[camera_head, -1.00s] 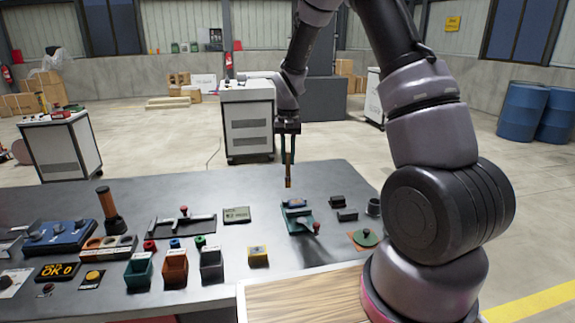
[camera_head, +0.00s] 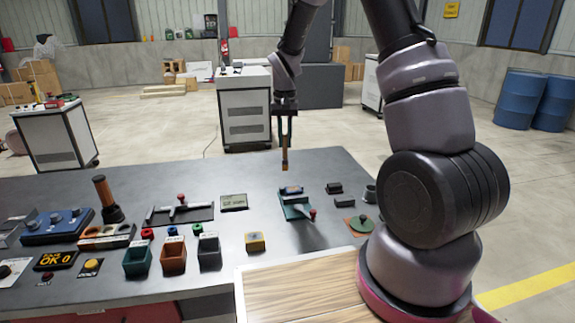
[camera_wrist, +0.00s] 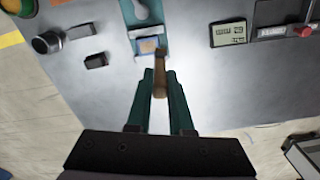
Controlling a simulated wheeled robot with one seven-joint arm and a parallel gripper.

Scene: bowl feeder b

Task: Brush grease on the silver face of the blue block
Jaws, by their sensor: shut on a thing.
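My gripper (camera_head: 285,136) is shut on a brush (camera_head: 285,160) with a brown handle, held pointing down above the far side of the table. The wrist view shows the brush (camera_wrist: 160,72) between my two dark green fingers. The blue block (camera_head: 291,190) sits in a green vise (camera_head: 297,211), just below and near the brush tip in the head view. In the wrist view the block (camera_wrist: 149,45) shows a pale face with a blue edge, beside the brush end. A gap shows between brush and block in the head view. I cannot tell whether grease is on the face.
A green round piece (camera_head: 361,224) lies on an orange pad. A display (camera_head: 234,202), a rail with a red knob and coloured bins (camera_head: 173,257) stand left. Table around the vise is fairly clear.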

